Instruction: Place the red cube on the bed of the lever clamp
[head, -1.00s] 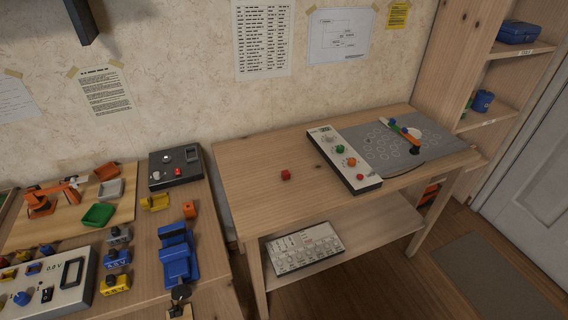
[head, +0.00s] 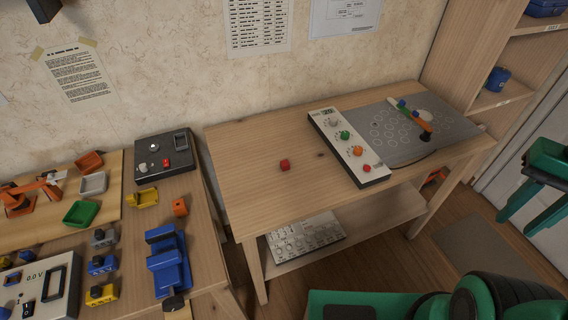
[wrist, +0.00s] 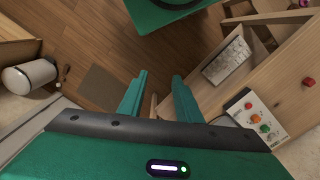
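The red cube (head: 285,165) rests on the left part of the wooden table (head: 240,190), with bare wood around it. It also shows at the right edge of the wrist view (wrist: 309,82).
A white control panel (head: 348,145) and a grey board with an orange lever piece (head: 412,114) occupy the table's right side. The left bench holds a blue vise-like block (head: 167,262), a black box (head: 167,155) and small trays (head: 82,212). A shelf unit (head: 455,60) stands behind right.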

